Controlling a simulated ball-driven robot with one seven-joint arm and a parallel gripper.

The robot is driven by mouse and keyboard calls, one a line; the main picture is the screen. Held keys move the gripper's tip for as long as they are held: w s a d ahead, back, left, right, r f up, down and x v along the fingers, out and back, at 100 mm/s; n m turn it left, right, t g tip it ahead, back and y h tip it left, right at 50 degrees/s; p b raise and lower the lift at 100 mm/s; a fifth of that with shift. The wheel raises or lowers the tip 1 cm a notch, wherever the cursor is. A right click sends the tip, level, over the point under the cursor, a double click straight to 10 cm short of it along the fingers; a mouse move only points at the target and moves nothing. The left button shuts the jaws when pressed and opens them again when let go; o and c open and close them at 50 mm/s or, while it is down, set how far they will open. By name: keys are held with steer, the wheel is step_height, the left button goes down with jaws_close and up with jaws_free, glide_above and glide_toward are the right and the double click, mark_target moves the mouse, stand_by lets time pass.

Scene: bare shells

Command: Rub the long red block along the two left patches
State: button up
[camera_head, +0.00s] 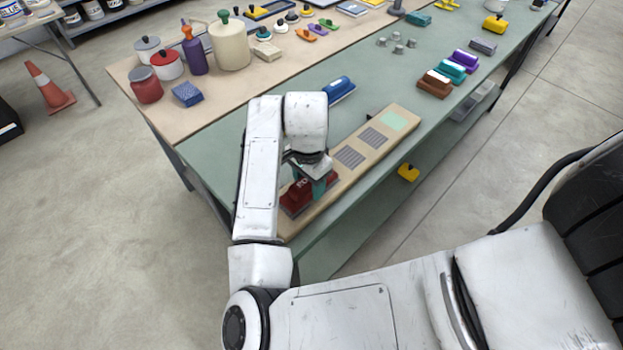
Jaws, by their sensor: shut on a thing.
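The long red block (295,203) is at the near-left end of a tan board (327,182) on the green table. My gripper (314,188) is shut on it from above, and my arm hides part of both. Two grey ribbed patches (348,157) (373,137) and a pale green patch (393,121) show on the board, to the right of the block. Whether another patch lies under the block is hidden. I cannot tell whether the block touches the board.
A blue block (339,88) sits behind the board. Brown (434,84), teal (450,70) and purple (464,59) blocks stand to the right along the front edge. Pots and bottles (194,50) stand at the back left. A yellow thing (408,172) shows below the tabletop.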

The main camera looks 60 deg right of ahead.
steer(key=shift+w+a, duration=0.3)
steer(key=shift+a, duration=0.6)
steer(key=shift+s+d, duration=0.25)
steer(key=shift+d, duration=0.55)
step_height(320, 180, up, 7)
steer(key=p, duration=0.6)
steer(key=shift+r, duration=0.1)
